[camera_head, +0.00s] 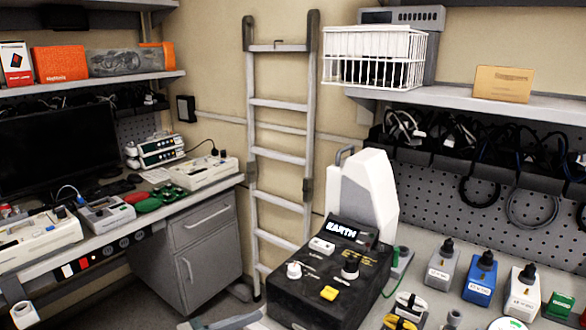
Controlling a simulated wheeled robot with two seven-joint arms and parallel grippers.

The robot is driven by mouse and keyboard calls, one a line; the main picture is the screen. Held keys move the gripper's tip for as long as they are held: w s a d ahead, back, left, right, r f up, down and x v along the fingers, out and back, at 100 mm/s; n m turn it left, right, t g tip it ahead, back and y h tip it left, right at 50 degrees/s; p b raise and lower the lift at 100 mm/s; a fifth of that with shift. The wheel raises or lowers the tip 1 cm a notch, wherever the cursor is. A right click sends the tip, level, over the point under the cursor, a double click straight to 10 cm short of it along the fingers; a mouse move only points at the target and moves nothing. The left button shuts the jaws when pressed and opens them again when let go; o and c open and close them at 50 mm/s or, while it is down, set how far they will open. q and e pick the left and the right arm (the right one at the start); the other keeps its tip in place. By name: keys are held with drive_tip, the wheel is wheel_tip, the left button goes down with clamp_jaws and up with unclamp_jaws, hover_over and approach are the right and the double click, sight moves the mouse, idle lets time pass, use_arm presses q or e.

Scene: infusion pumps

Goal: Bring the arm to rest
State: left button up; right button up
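Neither of my grippers can be made out in the head view. A white rounded part with a dark end (22,314) shows at the bottom left corner; I cannot tell whether it belongs to my arm. A black tester box (325,285) labelled EARTH stands on the right-hand bench, with knobs and a yellow button on top. A white upright housing (367,195) rises behind it. No gripper is seen touching either one.
Several small box-shaped units, including a blue one (480,279), stand on the right bench. A ladder (280,150) leans on the wall. A monitor (58,148) and instruments fill the left bench. A shelf (450,97) with a white wire basket (373,58) overhangs the right.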

use_arm(q)
drive_tip(key=s+a+f+n+y, duration=0.1)
drive_tip(key=s+f+n+y, duration=0.55)
drive_tip(key=f, duration=0.65)
drive_tip(key=s+a+f+n+g+y, duration=0.1)
drive_tip(key=s+a+f+g+y, duration=0.1)
drive_tip(key=s+a+f, duration=0.45)
drive_tip(key=s+a+f+n+g+y, duration=0.1)
drive_tip(key=s+a+g+y, duration=0.15)
drive_tip(key=s, duration=0.75)
drive_tip(key=s+a+f+n+g+y, duration=0.1)
drive_tip(key=s+a+f+y, duration=0.3)
drive_tip(key=s, duration=0.4)
drive_tip(key=w+d+f+h, duration=0.1)
drive_tip(key=w+f, duration=0.1)
drive_tip(key=f, duration=0.9)
drive_tip(key=w+d+f+h, duration=0.1)
drive_tip(key=w+f, duration=0.1)
drive_tip(key=f, duration=0.9)
drive_tip(key=s+f, duration=0.5)
drive_tip(key=f, duration=0.4)
drive_tip(key=s+f+t, duration=0.1)
drive_tip(key=s+f, duration=0.3)
drive_tip(key=f, duration=0.6)
drive_tip(key=shift+s+m, duration=0.35)
drive_tip(key=shift+s, duration=0.05)
